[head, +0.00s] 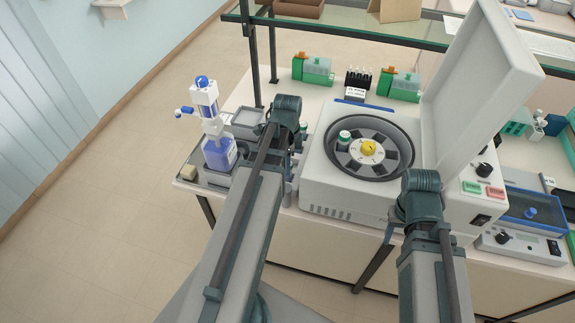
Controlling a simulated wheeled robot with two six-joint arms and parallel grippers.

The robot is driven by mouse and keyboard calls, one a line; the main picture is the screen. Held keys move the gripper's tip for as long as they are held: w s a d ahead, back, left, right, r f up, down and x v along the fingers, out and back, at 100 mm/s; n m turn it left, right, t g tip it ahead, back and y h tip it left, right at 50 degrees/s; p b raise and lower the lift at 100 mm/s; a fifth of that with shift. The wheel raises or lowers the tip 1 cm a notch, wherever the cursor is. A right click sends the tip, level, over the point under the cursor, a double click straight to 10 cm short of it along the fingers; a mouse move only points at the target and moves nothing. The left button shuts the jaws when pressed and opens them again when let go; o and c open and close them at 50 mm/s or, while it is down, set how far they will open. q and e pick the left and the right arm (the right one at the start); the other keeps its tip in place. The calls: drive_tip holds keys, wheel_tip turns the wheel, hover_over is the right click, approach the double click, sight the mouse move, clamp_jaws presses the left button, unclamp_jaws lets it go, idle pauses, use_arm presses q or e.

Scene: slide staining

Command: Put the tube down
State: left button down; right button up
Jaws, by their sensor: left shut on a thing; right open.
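My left gripper (297,138) is shut, just left of the centrifuge (330,187). A small tube with a green top (304,127) shows at its fingers; the rest is hidden by my wrist. The centrifuge lid (487,80) stands open. Another green-and-white capped tube (345,136) sits in the left part of the rotor (372,166), beside the yellow hub (368,147). My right gripper (394,226) is open and empty at the centrifuge's front edge, mostly hidden behind my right wrist.
A dispenser bottle with blue liquid (219,153) stands at the bench's left end, near a grey balance-like device (246,122). Green-and-orange boxes (313,70) and a dark rack (357,82) stand behind the centrifuge. A glass shelf (350,28) spans the back.

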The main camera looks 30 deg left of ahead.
use_arm(q)
drive_tip(key=shift+f+b, duration=0.45)
drive_tip(key=shift+b, duration=0.05)
drive_tip(key=shift+c, duration=2.3)
unclamp_jaws()
drive_tip(key=shift+r, duration=0.1)
wheel_tip(320, 180, up, 13)
drive_tip(key=p, duration=1.3)
